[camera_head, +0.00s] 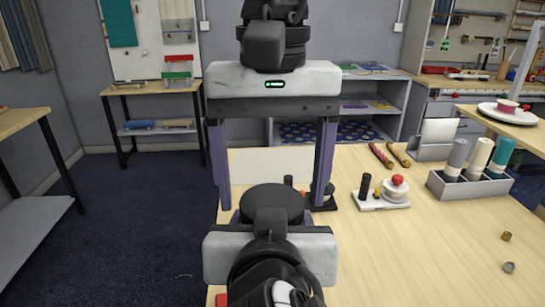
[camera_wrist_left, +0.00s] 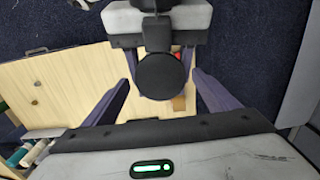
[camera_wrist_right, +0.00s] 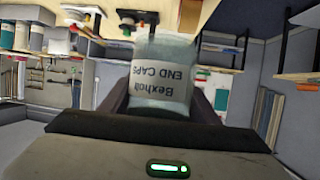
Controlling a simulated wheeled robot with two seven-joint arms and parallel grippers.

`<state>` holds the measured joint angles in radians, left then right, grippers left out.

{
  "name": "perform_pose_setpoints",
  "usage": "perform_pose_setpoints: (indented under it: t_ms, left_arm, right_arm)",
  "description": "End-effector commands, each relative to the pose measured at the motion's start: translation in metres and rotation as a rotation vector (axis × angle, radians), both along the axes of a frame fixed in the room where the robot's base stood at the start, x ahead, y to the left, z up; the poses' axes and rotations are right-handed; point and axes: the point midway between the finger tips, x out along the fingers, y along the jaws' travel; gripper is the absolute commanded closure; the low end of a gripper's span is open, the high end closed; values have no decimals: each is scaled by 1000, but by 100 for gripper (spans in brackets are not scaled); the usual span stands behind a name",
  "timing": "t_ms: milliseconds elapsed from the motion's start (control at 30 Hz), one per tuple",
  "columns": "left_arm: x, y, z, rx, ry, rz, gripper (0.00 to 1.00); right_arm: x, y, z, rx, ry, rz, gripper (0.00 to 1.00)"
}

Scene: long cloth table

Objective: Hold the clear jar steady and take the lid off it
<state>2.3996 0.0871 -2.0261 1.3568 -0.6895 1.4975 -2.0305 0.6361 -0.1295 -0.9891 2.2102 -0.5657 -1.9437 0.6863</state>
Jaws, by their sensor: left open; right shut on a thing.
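The clear jar (camera_wrist_right: 163,85), with a white label reading "Bexholt END CAPS", shows upside down in the right wrist view. My right gripper (camera_wrist_right: 163,100) is shut on its sides. In the head view the right gripper (camera_head: 270,252) hides the jar body. The round black lid (camera_head: 272,203) shows there and in the left wrist view (camera_wrist_left: 161,76). Whether it sits tight on the jar is hidden. My left gripper (camera_head: 272,192) is open above, its purple fingers pointing down on either side of the lid. The left wrist view (camera_wrist_left: 159,60) shows gaps on both sides.
The wooden table (camera_head: 430,250) lies below and to the right. A white base with a red knob (camera_head: 397,181), a grey holder of rolls (camera_head: 470,188) and two small loose caps (camera_head: 508,267) are on it. The table's right front is mostly clear.

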Motion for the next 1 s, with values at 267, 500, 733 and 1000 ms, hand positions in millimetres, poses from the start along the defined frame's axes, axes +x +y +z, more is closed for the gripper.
perform_pose_setpoints:
  t_ms: [267,500,733,1000]
  left_arm:
    - [0,0,-6,0,0,0,19]
    - [0,0,-6,0,0,0,44]
    - [0,0,-6,0,0,0,24]
    - [0,0,-6,0,0,0,17]
  right_arm:
    - [0,0,0,0,-1,0,100]
    - [0,0,0,0,-1,0,100]
    - [0,0,0,0,-1,0,100]
    - [0,0,0,0,-1,0,100]
